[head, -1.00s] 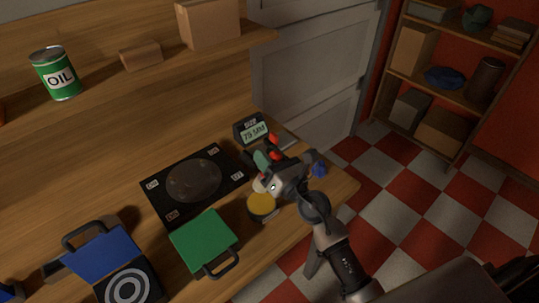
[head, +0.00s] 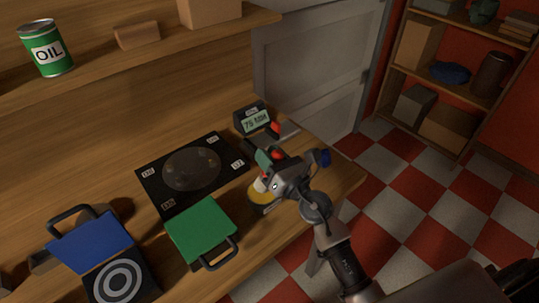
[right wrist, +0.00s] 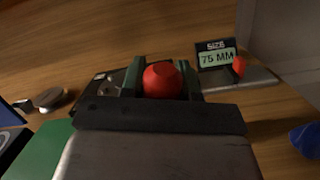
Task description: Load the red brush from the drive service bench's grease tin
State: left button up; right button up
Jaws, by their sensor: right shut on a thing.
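The grease tin (head: 258,198) is a round tin with a yellow top near the right end of the bench. My right gripper (head: 268,166) is shut on the red brush (head: 277,154) above the tin. In the right wrist view the brush's rounded red end (right wrist: 163,80) sits between the dark green fingers (right wrist: 163,88). A pale part of the brush (head: 260,185) shows below the fingers, overlapping the tin's far side. I cannot tell whether it touches the grease. My left gripper is not in view.
A "75 MM" size display (head: 252,120) with a red knob stands behind. A black plate (head: 155,183) with a grey disc lies left. A green-lidded case (head: 200,230) and blue-lidded case (head: 92,243) are nearer. A blue item (head: 322,158) is by the right edge.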

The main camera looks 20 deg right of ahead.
jog(key=shift+f+b, duration=0.6)
jog(key=shift+f, duration=0.1)
dwell(0.7)
jog(key=shift+f, duration=0.1)
dwell(0.8)
notch_tip(320, 180, up, 7)
jog(key=p, duration=0.7)
jog(key=shift+p, duration=0.35)
dwell(0.5)
